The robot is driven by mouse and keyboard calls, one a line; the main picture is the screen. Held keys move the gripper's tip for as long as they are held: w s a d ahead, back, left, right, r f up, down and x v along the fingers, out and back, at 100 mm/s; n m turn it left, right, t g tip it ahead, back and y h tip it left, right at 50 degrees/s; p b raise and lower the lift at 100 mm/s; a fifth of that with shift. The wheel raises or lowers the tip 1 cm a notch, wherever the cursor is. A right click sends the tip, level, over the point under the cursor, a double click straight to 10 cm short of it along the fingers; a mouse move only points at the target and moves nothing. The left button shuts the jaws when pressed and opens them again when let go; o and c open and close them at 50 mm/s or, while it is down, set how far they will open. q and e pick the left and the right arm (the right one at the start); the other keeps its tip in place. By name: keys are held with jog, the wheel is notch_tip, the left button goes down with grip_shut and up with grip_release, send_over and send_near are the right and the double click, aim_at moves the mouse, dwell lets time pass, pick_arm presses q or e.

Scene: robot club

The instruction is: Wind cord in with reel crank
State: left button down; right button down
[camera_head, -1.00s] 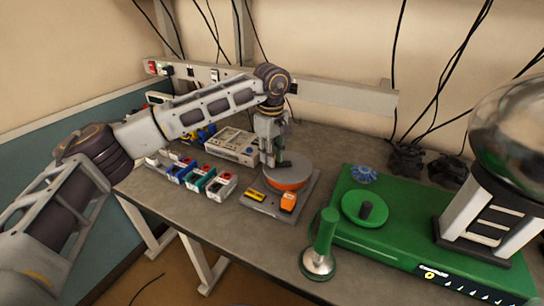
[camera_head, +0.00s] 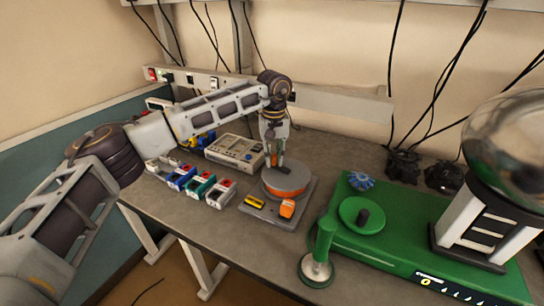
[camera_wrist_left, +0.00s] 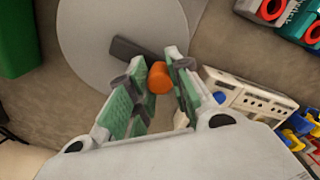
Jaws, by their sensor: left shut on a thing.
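The reel (camera_head: 284,186) is a grey-topped drum with an orange band on a grey base plate (camera_head: 268,215) on the bench. In the left wrist view its grey round top (camera_wrist_left: 85,35) carries a dark crank arm (camera_wrist_left: 132,48) with an orange knob (camera_wrist_left: 160,78) at its end. My left gripper (camera_head: 274,163) points down over the back left of the reel. Its green-padded fingers (camera_wrist_left: 157,90) are shut on the orange knob. The cord beyond the orange band cannot be made out. My right gripper is not in view.
A yellow piece (camera_head: 255,202) and an orange piece (camera_head: 287,209) sit on the plate's front. Small colored bins (camera_head: 200,187) and a grey instrument box (camera_head: 235,150) stand left. A green machine (camera_head: 400,245) and a green-handled tool (camera_head: 320,250) stand right.

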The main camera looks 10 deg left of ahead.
pick_arm(q)
jog(key=m, duration=0.1)
jog(key=w+d+m+p, duration=0.1)
jog(key=m, duration=0.1)
jog(key=shift+w, duration=0.15)
jog(key=shift+w+d+m, duration=0.2)
jog(key=shift+d+m, duration=0.05)
jog(key=shift+m, duration=0.55)
jog(key=shift+w+d+m, duration=0.15)
jog(key=shift+d+m, duration=0.05)
jog(key=shift+m, duration=0.6)
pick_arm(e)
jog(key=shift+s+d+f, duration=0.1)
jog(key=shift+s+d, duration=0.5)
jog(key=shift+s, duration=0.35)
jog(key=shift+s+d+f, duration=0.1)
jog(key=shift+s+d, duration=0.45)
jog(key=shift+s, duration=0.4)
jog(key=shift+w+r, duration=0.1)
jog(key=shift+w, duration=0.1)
pick_arm(q)
jog(key=c, duration=1.3)
grip_release()
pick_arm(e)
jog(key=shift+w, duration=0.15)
pick_arm(q)
jog(key=shift+o, duration=0.2)
notch_tip(320, 180, up, 12)
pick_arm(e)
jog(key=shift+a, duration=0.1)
